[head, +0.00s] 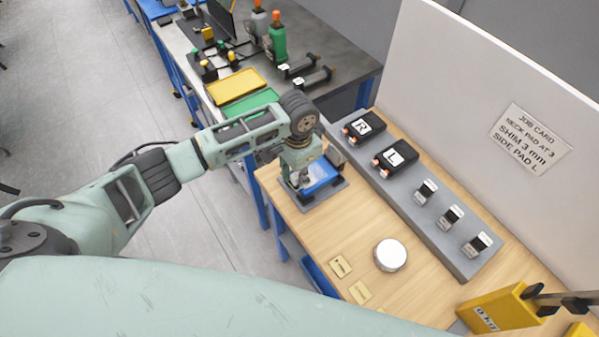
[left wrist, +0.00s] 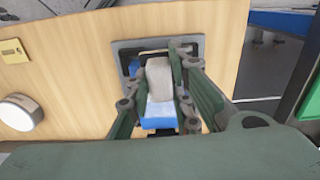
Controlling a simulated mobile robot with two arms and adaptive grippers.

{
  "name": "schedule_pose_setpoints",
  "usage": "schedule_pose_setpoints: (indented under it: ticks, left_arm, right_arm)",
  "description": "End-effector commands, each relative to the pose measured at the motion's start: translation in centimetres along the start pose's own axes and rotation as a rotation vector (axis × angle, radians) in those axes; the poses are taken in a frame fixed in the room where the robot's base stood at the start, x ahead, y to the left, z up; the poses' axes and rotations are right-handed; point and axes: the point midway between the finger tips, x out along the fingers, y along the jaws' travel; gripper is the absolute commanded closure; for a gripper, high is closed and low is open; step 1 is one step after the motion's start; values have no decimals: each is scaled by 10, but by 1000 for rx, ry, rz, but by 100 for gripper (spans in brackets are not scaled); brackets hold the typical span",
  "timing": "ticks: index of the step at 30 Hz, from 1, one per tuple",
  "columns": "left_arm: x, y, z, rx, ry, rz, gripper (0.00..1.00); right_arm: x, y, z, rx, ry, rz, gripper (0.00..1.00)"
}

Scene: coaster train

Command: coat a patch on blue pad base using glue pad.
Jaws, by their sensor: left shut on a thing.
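The blue pad base (head: 322,177) lies in a dark grey tray (head: 325,196) at the table's near left corner, with a pale area on its top. My left gripper (head: 301,182) points down over its left part. In the left wrist view, my left gripper (left wrist: 158,88) is shut on a pale grey block, which I take for the glue pad (left wrist: 159,76). The blue of the base (left wrist: 158,114) shows below that block. The fingers hide much of the base, and I cannot tell whether the block touches it. My right gripper is not in view.
A round white-topped tin (head: 390,254) and small yellow cards (head: 341,266) lie on the wooden table. A grey rack (head: 408,199) with black R and L blocks and several small parts runs along the white back board.

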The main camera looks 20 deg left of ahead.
Motion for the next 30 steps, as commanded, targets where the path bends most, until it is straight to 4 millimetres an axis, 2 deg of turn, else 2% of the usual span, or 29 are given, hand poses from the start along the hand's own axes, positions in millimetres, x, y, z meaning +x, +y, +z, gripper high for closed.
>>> schedule_pose_setpoints:
  ticks: [18,30]
  left_arm:
    - [-56,0,-1,1,2,0,100]
    - [-60,0,-1,1,1,0,100]
  right_arm:
    - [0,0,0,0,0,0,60]
    - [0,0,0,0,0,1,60]
